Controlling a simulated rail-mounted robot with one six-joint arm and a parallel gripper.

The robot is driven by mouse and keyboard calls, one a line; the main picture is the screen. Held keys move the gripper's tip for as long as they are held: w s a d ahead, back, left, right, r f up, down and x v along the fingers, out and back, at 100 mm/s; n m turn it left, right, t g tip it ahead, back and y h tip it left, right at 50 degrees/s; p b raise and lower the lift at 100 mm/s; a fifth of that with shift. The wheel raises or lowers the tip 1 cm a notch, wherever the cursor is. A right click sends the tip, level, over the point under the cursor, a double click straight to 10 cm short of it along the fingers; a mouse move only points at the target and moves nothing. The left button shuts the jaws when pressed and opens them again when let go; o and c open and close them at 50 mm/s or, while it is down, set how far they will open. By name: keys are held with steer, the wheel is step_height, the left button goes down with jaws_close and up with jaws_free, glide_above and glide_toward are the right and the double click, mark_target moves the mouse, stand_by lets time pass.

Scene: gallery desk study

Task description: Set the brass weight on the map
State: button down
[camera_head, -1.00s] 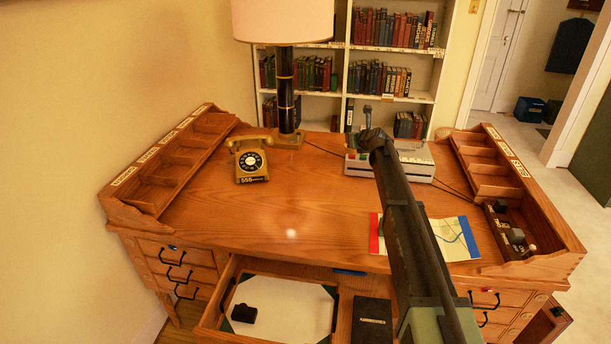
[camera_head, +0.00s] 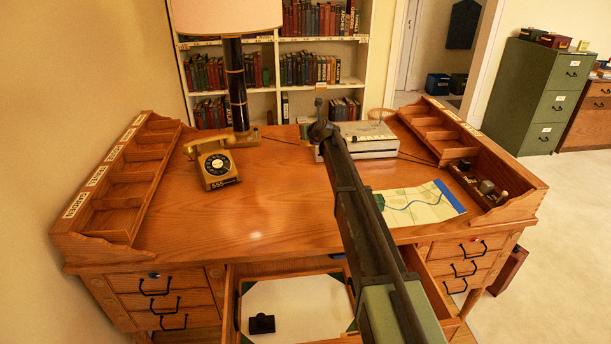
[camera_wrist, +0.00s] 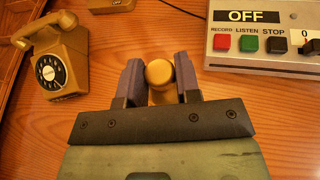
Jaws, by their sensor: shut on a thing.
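My gripper (camera_wrist: 159,78) is shut on the brass weight (camera_wrist: 159,72), a round yellow-brown piece between its two purple-grey fingers in the wrist view. Below them the wrist view shows bare desk wood, so the weight seems held above the desk, between the telephone and the recording machine. The map (camera_head: 418,207), a paper sheet with green patches and blue lines, lies flat on the right part of the desk. My arm covers its left end.
A yellow rotary telephone (camera_head: 216,166) stands left of centre, by a tall lamp (camera_head: 236,85). A recording machine (camera_head: 368,140) stands at the back. Racks flank the desk (camera_head: 250,205); the right one (camera_head: 470,165) holds small items. An open drawer (camera_head: 290,300) juts out in front.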

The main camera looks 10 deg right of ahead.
step_height(320, 180, down, 16)
steer(key=b, duration=1.3)
steer(key=shift+r, duration=0.2)
steer(key=shift+r+p, duration=0.3)
steer(key=shift+f, duration=0.15)
steer(key=c, duration=0.8)
jaws_free()
